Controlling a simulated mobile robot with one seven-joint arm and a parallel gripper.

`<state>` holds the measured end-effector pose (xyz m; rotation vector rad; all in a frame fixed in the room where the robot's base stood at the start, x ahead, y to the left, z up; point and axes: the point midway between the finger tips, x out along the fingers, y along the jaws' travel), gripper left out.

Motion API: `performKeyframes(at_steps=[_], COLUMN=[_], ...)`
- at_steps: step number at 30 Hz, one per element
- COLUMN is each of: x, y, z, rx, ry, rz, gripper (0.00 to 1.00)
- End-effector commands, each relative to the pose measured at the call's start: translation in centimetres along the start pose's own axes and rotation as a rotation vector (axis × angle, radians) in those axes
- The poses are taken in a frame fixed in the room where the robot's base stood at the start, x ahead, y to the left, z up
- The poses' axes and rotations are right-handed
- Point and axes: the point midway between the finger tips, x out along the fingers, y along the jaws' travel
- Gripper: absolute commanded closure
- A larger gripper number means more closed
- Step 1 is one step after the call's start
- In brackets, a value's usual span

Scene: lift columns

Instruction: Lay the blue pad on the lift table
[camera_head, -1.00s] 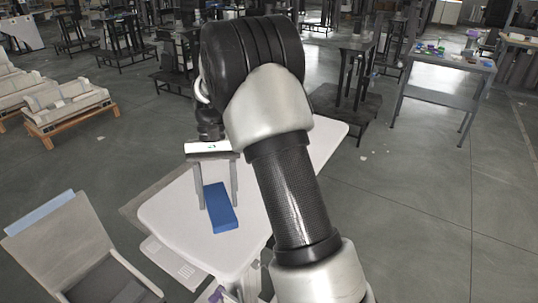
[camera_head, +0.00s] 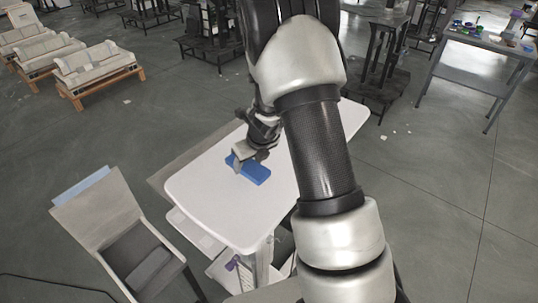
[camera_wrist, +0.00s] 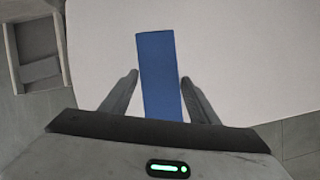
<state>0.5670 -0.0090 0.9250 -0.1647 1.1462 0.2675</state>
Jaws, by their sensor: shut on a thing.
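The blue pad (camera_head: 256,173) is a flat, oblong block over the white, round-cornered top of the lift table (camera_head: 210,200). In the head view my gripper (camera_head: 242,160) is at the pad's far left part. In the wrist view the pad (camera_wrist: 158,65) runs lengthwise between the two fingers of my gripper (camera_wrist: 159,77), one at each long side. The gripper is shut on the pad. I cannot tell whether the pad's underside touches the white top (camera_wrist: 235,50). My arm hides the table's right part.
A grey chair (camera_head: 100,205) stands close to the table's left front. Wooden-framed pale benches (camera_head: 95,70) are at the far left. A side table with small items (camera_head: 478,50) stands at the far right. The tabletop in front of the pad is clear.

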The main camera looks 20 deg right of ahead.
Motion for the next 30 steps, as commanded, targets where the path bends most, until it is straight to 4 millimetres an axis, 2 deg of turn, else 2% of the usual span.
performKeyframes(at_steps=[1, 3, 11, 18, 29, 30], x=[1.6, 2.9, 4.9, 7.8, 8.1, 7.9], y=[-0.1, -0.1, -0.1, -0.1, -0.1, -0.1], z=[-0.8, -1.3, -2.1, -3.4, -3.5, -3.4], rx=[0.004, 0.003, -0.004, -0.004, -0.006, -0.006], ry=[0.003, 0.002, 0.000, 0.000, -0.001, 0.000], rz=[0.001, 0.001, 0.002, 0.002, 0.002, 0.002], gripper=[0.70, 0.70, 0.70, 0.70, 0.70, 0.38])
